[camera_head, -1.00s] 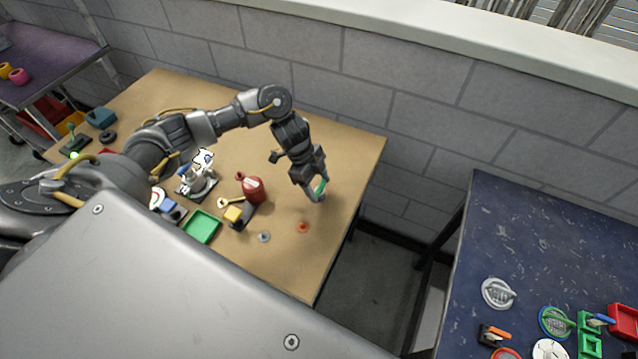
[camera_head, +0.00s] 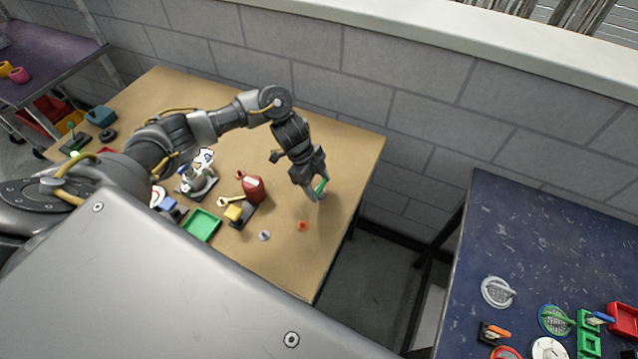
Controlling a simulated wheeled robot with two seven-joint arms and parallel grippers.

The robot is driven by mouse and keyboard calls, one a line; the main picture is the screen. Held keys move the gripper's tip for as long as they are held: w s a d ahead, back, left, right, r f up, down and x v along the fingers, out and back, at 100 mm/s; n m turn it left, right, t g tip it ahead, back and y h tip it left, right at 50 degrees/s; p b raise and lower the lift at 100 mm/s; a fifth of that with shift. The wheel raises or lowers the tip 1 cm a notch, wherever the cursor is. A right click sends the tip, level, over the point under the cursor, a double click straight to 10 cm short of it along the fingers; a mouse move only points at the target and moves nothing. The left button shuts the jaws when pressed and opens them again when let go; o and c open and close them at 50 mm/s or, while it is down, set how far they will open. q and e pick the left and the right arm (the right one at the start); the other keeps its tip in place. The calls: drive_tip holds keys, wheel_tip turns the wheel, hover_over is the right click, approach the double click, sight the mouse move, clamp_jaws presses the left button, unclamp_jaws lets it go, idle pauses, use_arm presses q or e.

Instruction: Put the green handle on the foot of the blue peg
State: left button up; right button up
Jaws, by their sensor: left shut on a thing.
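My left gripper (camera_head: 316,192) is shut on the green handle (camera_head: 321,186), a small bright green piece between its fingers. It points down over the right part of the wooden table, just beyond the orange-red spot. How far it is above the tabletop is hard to tell. I cannot pick out the blue peg for certain. Small blue parts show by the grey device on a dark base (camera_head: 196,186) and just below it, partly behind my arm. My right gripper is out of view.
On the wooden table (camera_head: 340,205) stand a red canister (camera_head: 254,188), a yellow block (camera_head: 233,213), a green tray (camera_head: 202,225), a grey disc (camera_head: 264,235) and an orange-red spot (camera_head: 303,225). A wall runs behind. A blue table (camera_head: 560,240) with several parts stands at right, across a gap.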

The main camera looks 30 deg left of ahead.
use_arm(q)
drive_tip(key=shift+f, duration=0.15)
drive_tip(key=o, duration=1.4)
wheel_tip(320, 180, up, 8)
drive_tip(key=p, duration=0.7)
drive_tip(key=shift+f+p, duration=0.2)
drive_tip(key=shift+p, duration=0.2)
drive_tip(key=shift+f, duration=0.1)
